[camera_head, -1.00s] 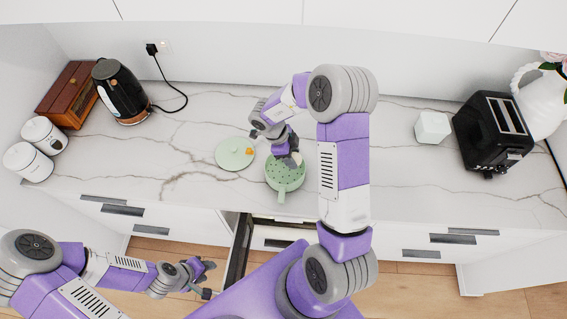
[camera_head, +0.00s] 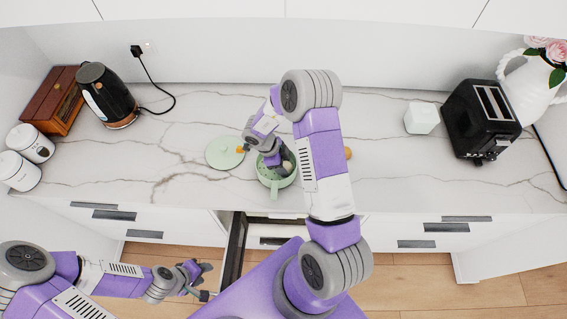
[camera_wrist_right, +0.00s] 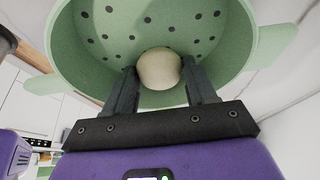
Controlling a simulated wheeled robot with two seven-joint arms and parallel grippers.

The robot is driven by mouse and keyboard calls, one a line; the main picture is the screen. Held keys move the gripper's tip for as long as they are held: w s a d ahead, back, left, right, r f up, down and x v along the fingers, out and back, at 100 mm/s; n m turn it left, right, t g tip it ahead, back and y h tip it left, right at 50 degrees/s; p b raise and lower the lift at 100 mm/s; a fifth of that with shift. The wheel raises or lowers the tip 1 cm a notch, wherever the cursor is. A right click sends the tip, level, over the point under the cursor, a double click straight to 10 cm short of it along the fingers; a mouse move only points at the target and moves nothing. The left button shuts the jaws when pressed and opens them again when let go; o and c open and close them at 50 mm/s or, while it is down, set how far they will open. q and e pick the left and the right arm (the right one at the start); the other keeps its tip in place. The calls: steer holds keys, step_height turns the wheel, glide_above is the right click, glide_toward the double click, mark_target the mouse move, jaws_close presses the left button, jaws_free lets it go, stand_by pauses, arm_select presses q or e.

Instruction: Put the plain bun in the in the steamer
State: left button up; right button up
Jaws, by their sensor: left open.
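The plain bun (camera_head: 287,165) is pale cream and sits inside the green steamer (camera_head: 274,193). In the right wrist view the bun (camera_wrist_right: 160,68) is between the two fingertips of my right gripper (camera_wrist_right: 160,75), which touch it on both sides, against the perforated steamer (camera_wrist_right: 95,65). In the head view my right gripper (camera_head: 275,163) reaches down into the steamer and partly hides its inside. My left gripper (camera_head: 200,279) is open and empty, low at the left, away from the counter top.
An orange item (camera_head: 348,153) shows partly behind my right arm. An open drawer (camera_head: 237,248) is below.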

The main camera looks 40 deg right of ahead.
steer(key=shift+o, duration=0.5)
steer(key=shift+r, duration=0.3)
steer(key=v, duration=1.1)
steer(key=shift+a+r+p, duration=0.15)
steer(key=shift+r+p, duration=0.15)
steer(key=shift+p, duration=0.1)
steer(key=shift+w, duration=0.15)
